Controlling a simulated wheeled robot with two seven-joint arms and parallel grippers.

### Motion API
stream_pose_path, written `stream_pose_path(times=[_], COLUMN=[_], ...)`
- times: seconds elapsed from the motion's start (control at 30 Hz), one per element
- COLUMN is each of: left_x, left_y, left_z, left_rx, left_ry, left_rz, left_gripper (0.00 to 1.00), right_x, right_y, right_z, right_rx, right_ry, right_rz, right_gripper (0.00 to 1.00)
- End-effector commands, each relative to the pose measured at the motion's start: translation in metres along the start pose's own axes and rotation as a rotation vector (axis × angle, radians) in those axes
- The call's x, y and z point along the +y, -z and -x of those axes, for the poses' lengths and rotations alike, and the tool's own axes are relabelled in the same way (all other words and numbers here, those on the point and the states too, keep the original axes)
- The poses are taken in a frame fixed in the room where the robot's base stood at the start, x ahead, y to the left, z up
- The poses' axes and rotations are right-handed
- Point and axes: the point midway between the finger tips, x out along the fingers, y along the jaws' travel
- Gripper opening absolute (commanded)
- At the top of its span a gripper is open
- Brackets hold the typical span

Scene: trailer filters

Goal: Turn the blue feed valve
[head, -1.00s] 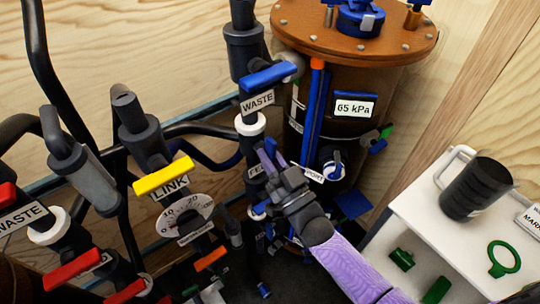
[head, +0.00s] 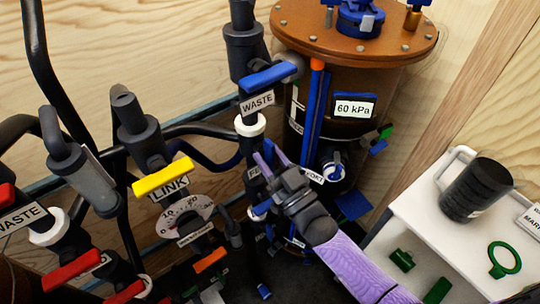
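The blue feed valve is at the label starting "FE" (head: 254,173), on the pipe below the blue WASTE handle (head: 268,77). My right gripper covers most of the valve, and I cannot clearly make out its handle. My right gripper (head: 267,154) has purple fingers that point up and left beside the pipe. The fingertips look spread apart, with no handle clearly seen between them. A small blue part (head: 261,208) shows just left of the gripper's body. My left gripper is not in view.
The brown tank (head: 350,40) behind carries a display (head: 355,108) reading 60 kPa. A yellow LINK handle (head: 162,178), a round gauge (head: 184,216) and red handles (head: 72,271) are on the left. A white cart (head: 410,215) with a black cup (head: 476,190) stands at right.

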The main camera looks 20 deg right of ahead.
Motion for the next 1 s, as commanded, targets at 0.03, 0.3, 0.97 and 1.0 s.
stream_pose_path(times=[0.03, 0.3, 0.97, 1.0], left_x=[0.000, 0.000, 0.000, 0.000], left_y=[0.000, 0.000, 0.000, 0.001], left_z=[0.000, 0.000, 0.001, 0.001], left_rx=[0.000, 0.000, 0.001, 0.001], left_ry=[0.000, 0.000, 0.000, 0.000], left_rz=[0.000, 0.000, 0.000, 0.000], left_gripper=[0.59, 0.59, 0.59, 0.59], right_x=[0.000, 0.000, 0.000, 0.000], right_y=[0.000, 0.001, 0.000, 0.000], right_z=[0.000, 0.004, 0.099, 0.099], right_rx=[0.001, 0.002, 0.002, 0.002], right_ry=[0.000, -0.001, -0.001, -0.001], right_rz=[0.000, -0.002, -0.001, -0.001], right_gripper=[0.53, 0.53, 0.53, 0.53])
